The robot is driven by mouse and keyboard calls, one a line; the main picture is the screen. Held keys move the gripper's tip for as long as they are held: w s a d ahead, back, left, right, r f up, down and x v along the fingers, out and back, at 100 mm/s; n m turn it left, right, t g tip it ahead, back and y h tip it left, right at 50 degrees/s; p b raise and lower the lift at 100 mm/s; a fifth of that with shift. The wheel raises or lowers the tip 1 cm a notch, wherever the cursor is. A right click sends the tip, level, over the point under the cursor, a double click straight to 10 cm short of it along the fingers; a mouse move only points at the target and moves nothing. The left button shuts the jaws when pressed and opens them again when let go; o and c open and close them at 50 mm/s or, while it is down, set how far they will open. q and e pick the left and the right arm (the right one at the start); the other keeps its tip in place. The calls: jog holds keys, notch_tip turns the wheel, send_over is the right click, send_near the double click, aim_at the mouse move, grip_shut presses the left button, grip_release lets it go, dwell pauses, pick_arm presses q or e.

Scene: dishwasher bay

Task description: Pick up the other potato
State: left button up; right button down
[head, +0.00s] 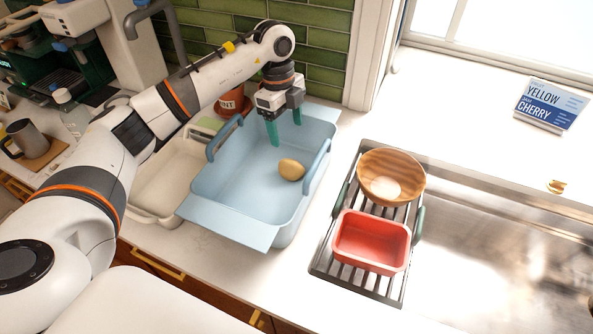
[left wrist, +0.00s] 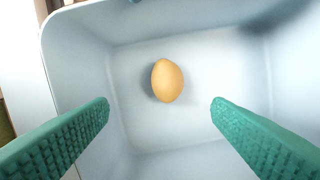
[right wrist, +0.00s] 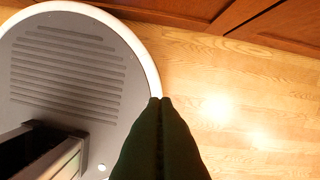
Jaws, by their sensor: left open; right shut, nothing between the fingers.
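A yellow-tan potato (head: 291,169) lies on the floor of a light blue bin (head: 238,205), toward its right side. It also shows in the left wrist view (left wrist: 167,80), beyond and between the open fingertips. My left gripper (head: 284,130) is open and empty, pointing down above the back part of the bin, apart from the potato. In the left wrist view the green fingers (left wrist: 160,104) stand wide on either side. My right gripper (right wrist: 166,101) is shut and empty in the right wrist view, over the wooden floor. No second potato is in view.
A wooden bowl (head: 405,165) and a red tub (head: 345,250) stand on a dark rack beside the steel sink (head: 500,250). A cream tray (head: 150,207) sits left of the bin. A terracotta pot (head: 231,104) stands behind it. A sign (head: 548,107) stands by the window.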

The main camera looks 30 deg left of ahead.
aim_at(289, 163)
pick_arm(q)
jog(key=shift+s+f, duration=0.15)
jog(key=shift+f, duration=0.3)
jog(key=f, duration=0.1)
jog(key=f+p, duration=0.1)
jog(key=f, duration=0.1)
jog(key=f+p, duration=0.1)
jog(key=shift+s+d+f, duration=0.25)
jog(key=shift+d+f, duration=0.1)
jog(key=shift+f, duration=0.35)
jog(key=shift+d+f+p, duration=0.15)
jog(key=shift+f+p, duration=0.15)
jog(key=shift+p, duration=0.1)
jog(key=f, duration=0.1)
jog(key=f+p, duration=0.1)
jog(key=s+f+p, duration=0.1)
jog(key=shift+d+f, duration=0.25)
jog(key=shift+w+f, duration=0.1)
jog(key=shift+f, duration=0.5)
jog(key=c, duration=1.1)
pick_arm(e)
jog(key=r, duration=0.1)
jog(key=s+r, duration=0.1)
jog(key=r, duration=0.1)
jog(key=s+r, duration=0.1)
jog(key=shift+d+r, duration=0.1)
jog(key=shift+r, duration=0.15)
